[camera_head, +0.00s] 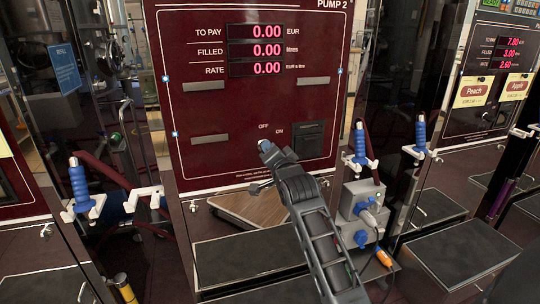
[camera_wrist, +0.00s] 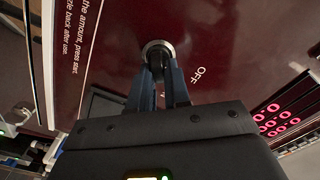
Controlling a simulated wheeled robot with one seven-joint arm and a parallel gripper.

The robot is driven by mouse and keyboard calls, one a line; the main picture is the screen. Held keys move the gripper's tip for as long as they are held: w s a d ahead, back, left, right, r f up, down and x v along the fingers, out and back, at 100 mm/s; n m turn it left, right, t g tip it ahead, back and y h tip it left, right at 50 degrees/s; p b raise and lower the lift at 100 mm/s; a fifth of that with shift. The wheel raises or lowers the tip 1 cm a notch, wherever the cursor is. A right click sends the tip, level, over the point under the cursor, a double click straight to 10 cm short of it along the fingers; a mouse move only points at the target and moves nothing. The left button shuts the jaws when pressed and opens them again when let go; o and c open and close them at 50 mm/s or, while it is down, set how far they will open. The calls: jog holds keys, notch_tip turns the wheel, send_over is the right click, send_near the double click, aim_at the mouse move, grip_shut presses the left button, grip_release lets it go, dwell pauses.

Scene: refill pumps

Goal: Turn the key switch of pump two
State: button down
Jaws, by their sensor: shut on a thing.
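The dark red panel of pump two (camera_head: 230,110) faces me, with OFF and ON printed low on it. In the wrist view the key switch (camera_wrist: 157,46) shows as a round metal collar with a dark key part at its centre, beside the OFF label. My gripper (camera_wrist: 160,66) has both blue-grey fingers shut on this dark part. In the head view my gripper (camera_head: 267,148) is at the panel just below OFF, and it hides the key switch there. The exact turn of the key cannot be told.
Pump two's displays (camera_head: 256,50) read 0.00. A dark square fitting (camera_head: 308,138) sits right of ON. Blue-handled nozzles (camera_head: 360,143) hang on white holders at both sides. A grey box with blue connectors (camera_head: 362,210) stands below right. A dark tray (camera_head: 248,262) lies below.

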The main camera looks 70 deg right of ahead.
jog(key=shift+m+b, duration=0.35)
jog(key=shift+m, duration=0.55)
jog(key=c, duration=1.2)
grip_release()
jog(key=shift+o, duration=0.2)
jog(key=shift+s+f, duration=0.1)
jog(key=v, duration=0.7)
jog(key=shift+s+a+b, duration=0.2)
jog(key=shift+s+b, duration=0.05)
jog(key=shift+b, duration=0.1)
